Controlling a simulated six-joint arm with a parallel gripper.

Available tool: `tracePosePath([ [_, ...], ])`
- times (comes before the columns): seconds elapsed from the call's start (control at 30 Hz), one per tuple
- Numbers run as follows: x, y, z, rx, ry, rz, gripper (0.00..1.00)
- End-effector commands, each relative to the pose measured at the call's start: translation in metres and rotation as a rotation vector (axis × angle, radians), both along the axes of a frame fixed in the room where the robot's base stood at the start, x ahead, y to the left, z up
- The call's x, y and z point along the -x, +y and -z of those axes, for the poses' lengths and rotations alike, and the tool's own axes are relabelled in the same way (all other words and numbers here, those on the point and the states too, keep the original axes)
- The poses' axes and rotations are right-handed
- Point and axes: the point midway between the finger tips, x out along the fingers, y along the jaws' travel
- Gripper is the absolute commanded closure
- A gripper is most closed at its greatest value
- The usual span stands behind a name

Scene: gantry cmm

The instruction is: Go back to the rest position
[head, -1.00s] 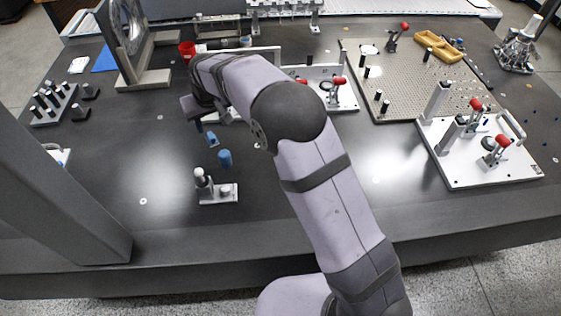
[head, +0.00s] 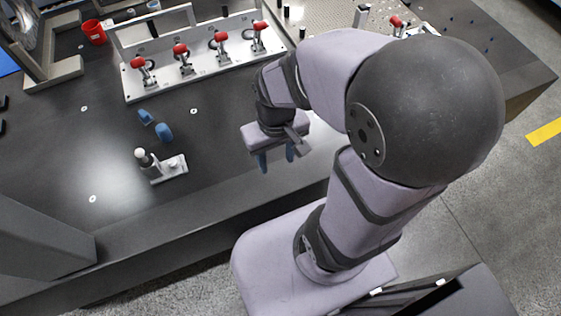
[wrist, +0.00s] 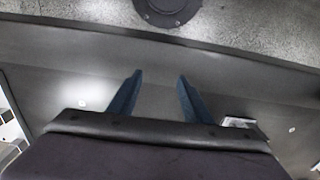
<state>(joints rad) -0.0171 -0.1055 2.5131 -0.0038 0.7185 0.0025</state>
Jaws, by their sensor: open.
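My gripper (head: 275,160) is open and empty, with its two blue fingers pointing down over the front part of the dark table in the head view. In the wrist view, the fingers of my gripper (wrist: 157,95) stand apart with nothing between them. The dark table (head: 215,150) lies below, and its front edge crosses the wrist view. My arm is folded back close to its base at the right. A rest position is not marked in any view.
A small fixture with a white-topped post (head: 160,165) stands left of my gripper, beside blue pieces (head: 163,132). A white plate with several red-handled clamps (head: 195,62) is behind. A red cup (head: 93,32) is at the back left. Bare table lies between.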

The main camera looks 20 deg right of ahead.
Motion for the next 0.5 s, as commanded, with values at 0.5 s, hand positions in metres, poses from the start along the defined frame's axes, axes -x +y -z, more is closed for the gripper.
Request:
tracePosePath([
  [0.5, 0.0166, -0.0038, 0.0009, -0.001, 0.016, 0.014, 0.55],
])
